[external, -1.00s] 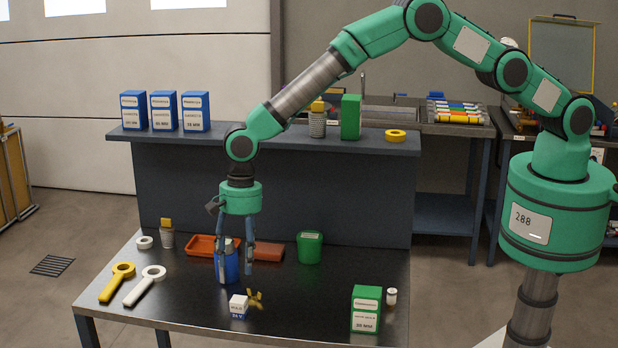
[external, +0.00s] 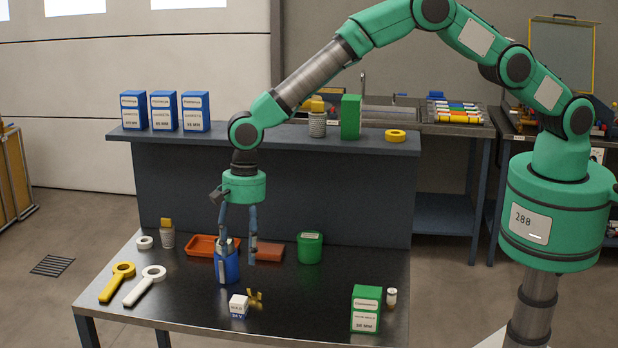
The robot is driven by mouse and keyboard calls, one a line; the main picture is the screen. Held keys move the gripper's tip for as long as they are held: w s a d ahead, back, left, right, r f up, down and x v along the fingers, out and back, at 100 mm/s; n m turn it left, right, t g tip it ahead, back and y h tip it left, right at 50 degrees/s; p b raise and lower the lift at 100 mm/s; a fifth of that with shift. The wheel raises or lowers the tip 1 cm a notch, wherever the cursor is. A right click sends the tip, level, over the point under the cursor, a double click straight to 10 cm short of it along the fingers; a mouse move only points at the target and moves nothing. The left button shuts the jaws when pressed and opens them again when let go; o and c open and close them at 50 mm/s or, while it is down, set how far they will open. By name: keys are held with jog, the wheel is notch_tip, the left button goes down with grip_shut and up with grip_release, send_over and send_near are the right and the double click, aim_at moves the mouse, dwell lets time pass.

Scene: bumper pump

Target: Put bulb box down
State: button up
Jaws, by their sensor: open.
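The bulb box (external: 239,306), a small white and blue carton marked 24 V, sits on the dark bench top (external: 200,318) near the front middle. My gripper (external: 236,252) hangs pointing down above and behind it, its fingers spread and apart from the box. Nothing shows held between the fingers. The gripper overlaps a blue container (external: 227,268) in the picture; I cannot tell how close in depth they are.
A brass propeller-like part (external: 255,298) lies beside the bulb box. An orange tray (external: 201,244), a green tub (external: 310,247) and a green box (external: 366,309) stand around. Yellow (external: 117,283) and white (external: 145,285) ring-ended tools lie left. A raised shelf (external: 270,139) runs behind.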

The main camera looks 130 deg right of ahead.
jog(key=s+a+r+n, duration=0.3)
jog(key=s+a+r, duration=0.15)
jog(key=r, duration=0.55)
jog(key=s+a+r+n+t, duration=0.1)
jog(key=s+a+r+n, duration=0.4)
jog(key=r, duration=0.6)
jog(key=s+a+r+n, duration=0.1)
jog(key=s+a+r, duration=0.4)
jog(key=r, duration=0.5)
jog(key=s+a+r+n+t, duration=0.1)
jog(key=s+a+r+n, duration=0.2)
jog(key=s+a+r, duration=0.4)
jog(key=s+a+r+n, duration=0.3)
jog(key=s+r, duration=0.1)
jog(key=s, duration=0.5)
jog(key=s+a+n+t, duration=0.1)
jog(key=s+a+n, duration=0.2)
jog(key=s, duration=1)
jog(key=s+a+n+t, duration=0.1)
jog(key=s+a+n, duration=0.3)
jog(key=s, duration=1)
jog(key=shift+a+f+n+h, duration=0.15)
jog(key=shift+f+n+h, duration=0.25)
jog(key=shift+n, duration=0.6)
notch_tip(320, 180, down, 16)
jog(key=b, duration=1.6)
